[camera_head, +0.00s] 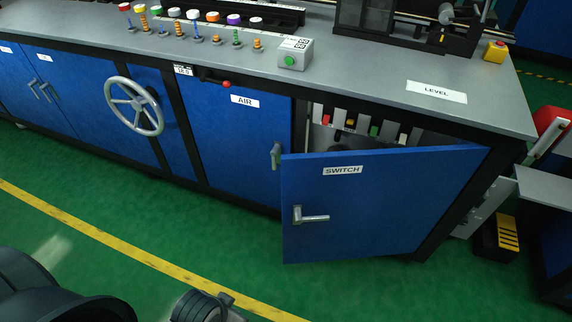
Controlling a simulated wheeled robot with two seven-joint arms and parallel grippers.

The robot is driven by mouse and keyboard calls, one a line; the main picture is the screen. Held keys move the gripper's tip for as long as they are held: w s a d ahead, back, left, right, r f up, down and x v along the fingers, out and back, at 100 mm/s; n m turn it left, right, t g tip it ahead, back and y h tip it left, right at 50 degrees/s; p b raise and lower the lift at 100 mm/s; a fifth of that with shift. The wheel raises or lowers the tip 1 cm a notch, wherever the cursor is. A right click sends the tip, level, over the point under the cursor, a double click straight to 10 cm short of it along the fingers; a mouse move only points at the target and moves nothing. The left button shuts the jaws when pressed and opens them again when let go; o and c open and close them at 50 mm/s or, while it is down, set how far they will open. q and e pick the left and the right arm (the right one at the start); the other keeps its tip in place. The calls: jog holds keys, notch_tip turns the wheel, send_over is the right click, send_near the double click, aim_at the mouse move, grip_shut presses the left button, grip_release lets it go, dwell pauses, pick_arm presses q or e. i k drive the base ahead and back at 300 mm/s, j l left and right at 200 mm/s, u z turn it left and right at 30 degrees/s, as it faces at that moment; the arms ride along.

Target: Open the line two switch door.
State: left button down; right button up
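The blue switch door (375,205), labelled SWITCH, stands open. Its left side is swung out from the cabinet front toward me, and its right side meets the frame. Its silver lever handle (310,216) is on the left part of its face. Above the door's top edge, part of the switch compartment (355,125) shows, with red, yellow and green pieces inside; its lower part is hidden behind the door. Dark parts of my own body show at the bottom left, but I make out no gripper fingers. Nothing touches the door or its handle.
The AIR door (232,130) beside it is closed. A handwheel (134,107) sticks out farther left. The grey worktop (375,80) carries colourful spools and a green-button box (295,54). Green floor (130,205) with a yellow line is clear in front. A side table (548,187) stands right.

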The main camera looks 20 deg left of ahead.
aim_at(383, 201)
jog(key=j+z, duration=0.1)
jog(key=z, duration=0.35)
jog(key=j+z, duration=0.55)
jog(key=j, duration=0.15)
jog(key=k+j, duration=0.1)
jog(key=j, duration=0.3)
jog(key=k+j+z, duration=0.1)
jog(key=j, duration=0.25)
jog(key=k+j, duration=0.1)
jog(key=j, duration=0.3)
jog(key=k+j+z, duration=0.1)
jog(key=j, duration=0.25)
jog(key=k+j, duration=0.1)
jog(key=j, duration=0.3)
jog(key=z, duration=0.05)
